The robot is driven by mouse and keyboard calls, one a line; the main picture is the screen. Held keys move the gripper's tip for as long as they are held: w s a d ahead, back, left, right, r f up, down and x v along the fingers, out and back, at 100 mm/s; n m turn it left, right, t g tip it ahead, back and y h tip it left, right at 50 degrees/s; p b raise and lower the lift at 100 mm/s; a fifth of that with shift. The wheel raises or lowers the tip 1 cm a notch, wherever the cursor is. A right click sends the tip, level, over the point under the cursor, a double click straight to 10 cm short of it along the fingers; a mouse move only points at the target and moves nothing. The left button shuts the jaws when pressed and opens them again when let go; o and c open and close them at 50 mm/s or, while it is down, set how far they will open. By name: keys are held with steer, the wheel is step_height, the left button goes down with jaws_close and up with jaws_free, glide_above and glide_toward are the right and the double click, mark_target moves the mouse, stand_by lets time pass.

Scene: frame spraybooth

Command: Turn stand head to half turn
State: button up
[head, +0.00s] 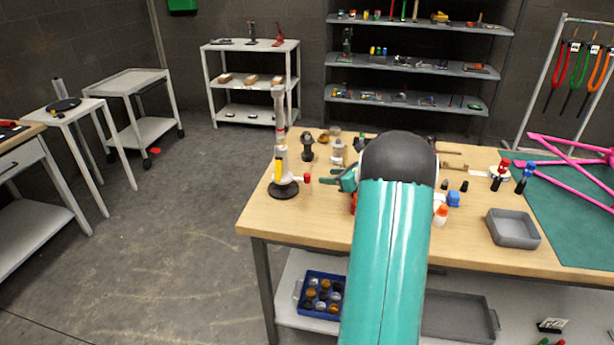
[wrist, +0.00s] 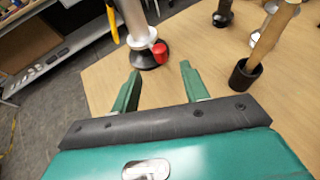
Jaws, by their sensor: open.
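The stand (head: 280,150) rises upright at the left end of the wooden workbench, on a round black base. It has a pale post, a yellow part on its side and a red knob (head: 307,178) low on the right. Its grey top (head: 278,95) shows only in the head view. In the wrist view the lower post (wrist: 138,22) and the red knob (wrist: 159,49) show; the upper part is cut off. My gripper (wrist: 160,72) is open and empty, its fingertips pointing toward the knob and base, apart from them. In the head view my arm hides much of the gripper.
A dark upright object (head: 308,147) is behind the stand. A grey tray (head: 513,228) and pink frame (head: 570,170) lie at right on the workbench (head: 300,232).

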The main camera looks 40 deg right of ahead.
mark_target(308, 174)
steer(key=x, duration=1)
steer(key=shift+w+f, duration=0.15)
steer(key=shift+w, duration=0.2)
jaws_close()
